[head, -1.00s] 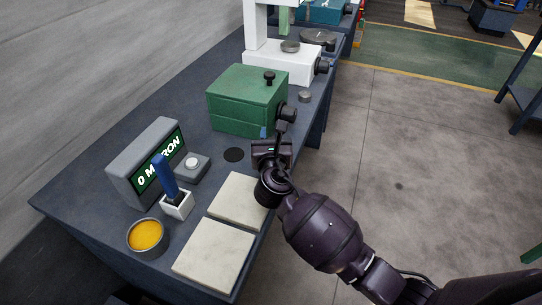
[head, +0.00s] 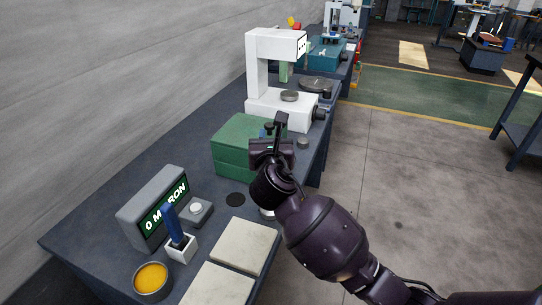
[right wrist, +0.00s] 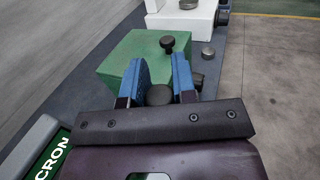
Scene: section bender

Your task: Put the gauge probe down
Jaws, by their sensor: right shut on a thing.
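My right gripper (head: 270,136) is in front of the green box in the head view, above the bench. In the right wrist view its two blue fingers (right wrist: 159,88) are closed on a dark round-topped thing (right wrist: 159,95), which I take to be the gauge probe. Only its top shows; its lower part is hidden, and in the head view my gripper and arm hide it. The grey gauge display (head: 153,208) reads "0 MICRON" at the left of the bench. My left gripper is not in view.
The green box (head: 232,145) with dark knobs stands beyond my gripper. A white machine (head: 262,80) is behind it. Two pale plates (head: 245,246), a white holder with a blue handle (head: 172,225) and a yellow-filled tin (head: 151,278) are nearer. Open floor lies right.

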